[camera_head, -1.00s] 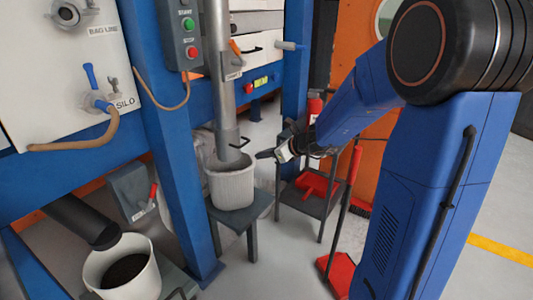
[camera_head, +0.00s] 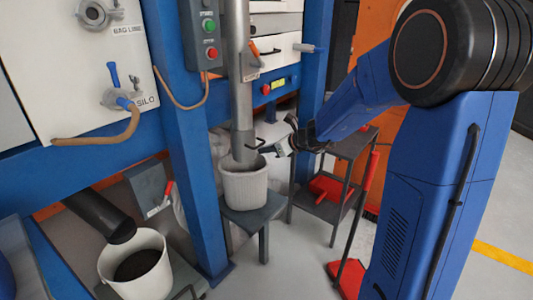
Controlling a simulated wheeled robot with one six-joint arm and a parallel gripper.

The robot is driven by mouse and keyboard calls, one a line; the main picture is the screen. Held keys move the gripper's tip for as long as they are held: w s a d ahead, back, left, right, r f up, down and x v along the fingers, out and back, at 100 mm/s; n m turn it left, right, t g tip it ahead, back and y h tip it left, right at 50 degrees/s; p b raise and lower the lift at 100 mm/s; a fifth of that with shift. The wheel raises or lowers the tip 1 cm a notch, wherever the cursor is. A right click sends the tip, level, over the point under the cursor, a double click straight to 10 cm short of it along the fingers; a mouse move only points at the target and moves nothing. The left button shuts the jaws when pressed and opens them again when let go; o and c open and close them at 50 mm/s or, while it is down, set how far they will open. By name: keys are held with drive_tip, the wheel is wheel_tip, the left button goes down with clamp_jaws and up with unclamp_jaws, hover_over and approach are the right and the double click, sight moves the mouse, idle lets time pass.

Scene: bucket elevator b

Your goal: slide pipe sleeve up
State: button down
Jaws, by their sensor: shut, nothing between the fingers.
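The pipe sleeve (camera_head: 242,144) is the wider grey lower end of the upright metal pipe (camera_head: 237,55). Its bottom reaches into the mouth of a pale bucket (camera_head: 245,188). A small dark handle (camera_head: 259,145) sticks out from the sleeve's right side. My gripper (camera_head: 268,152) is shut and empty, just right of the handle at nearly the same height. It is small in view, and I cannot tell whether it touches the handle. My blue arm comes in from the right.
The bucket stands on a grey stool (camera_head: 252,216). A blue post (camera_head: 193,150) stands left of it. A dark shelf cart (camera_head: 330,190) with a red dustpan is below my arm. Another bucket (camera_head: 158,285) with dark material sits at the lower left under a black spout (camera_head: 103,217).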

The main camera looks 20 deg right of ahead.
drive_tip(key=shift+r, duration=0.1)
wheel_tip(320, 180, up, 13)
drive_tip(key=shift+f, duration=0.2)
idle(0.5)
